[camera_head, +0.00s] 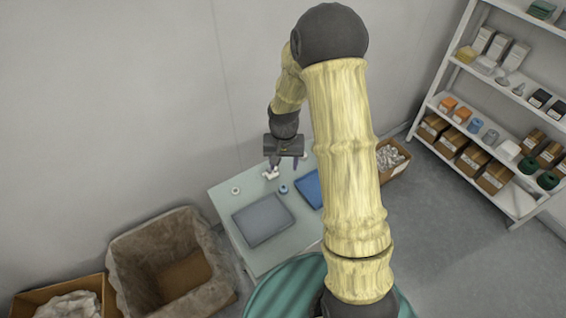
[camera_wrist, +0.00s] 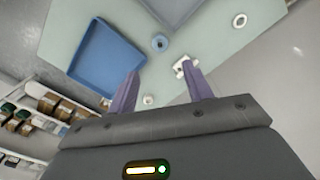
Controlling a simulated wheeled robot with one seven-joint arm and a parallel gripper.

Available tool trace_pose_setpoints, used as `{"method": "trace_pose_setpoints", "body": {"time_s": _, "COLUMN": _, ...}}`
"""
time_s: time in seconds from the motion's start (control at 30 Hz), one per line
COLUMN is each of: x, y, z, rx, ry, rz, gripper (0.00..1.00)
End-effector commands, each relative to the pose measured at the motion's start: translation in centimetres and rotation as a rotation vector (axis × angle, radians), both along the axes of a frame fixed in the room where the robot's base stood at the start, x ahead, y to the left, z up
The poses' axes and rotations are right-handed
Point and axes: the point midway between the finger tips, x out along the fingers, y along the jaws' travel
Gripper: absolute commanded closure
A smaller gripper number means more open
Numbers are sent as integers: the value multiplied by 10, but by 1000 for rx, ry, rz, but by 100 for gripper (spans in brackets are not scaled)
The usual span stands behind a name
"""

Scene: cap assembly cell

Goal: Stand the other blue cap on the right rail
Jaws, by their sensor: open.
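A blue cap (camera_head: 283,189), small and round, is on the pale table between the grey tray and the blue tray. In the wrist view the blue cap (camera_wrist: 160,42) shows a darker centre and lies beyond my fingertips, touching neither. My gripper (camera_wrist: 160,68) is open and empty, its two purple fingers spread apart over the table. In the head view my gripper (camera_head: 285,161) is above the table's far end. A white irregular part (camera_wrist: 182,67) appears near the right fingertip. I cannot make out a rail or a second blue cap clearly.
A blue tray (camera_wrist: 88,62) and a grey tray (camera_head: 263,220) look empty. White rings lie on the table, one (camera_wrist: 239,20) at upper right and one (camera_wrist: 148,100) between my fingers. A lined bin (camera_head: 120,262) stands at left, shelving (camera_head: 433,103) at right.

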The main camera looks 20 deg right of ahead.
Motion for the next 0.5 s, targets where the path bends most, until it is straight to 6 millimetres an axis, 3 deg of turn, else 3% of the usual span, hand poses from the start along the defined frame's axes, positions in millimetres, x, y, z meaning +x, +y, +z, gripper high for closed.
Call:
{"method": "trace_pose_setpoints", "body": {"time_s": 0.33, "x": -1, "y": -1, "z": 2, "rx": -1, "ry": -3, "rz": 1, "gripper": 50}}
{"method": "trace_pose_setpoints", "body": {"time_s": 0.5, "x": -14, "y": -1, "z": 26, "rx": -5, "ry": -30, "rz": 33, "gripper": 50}}
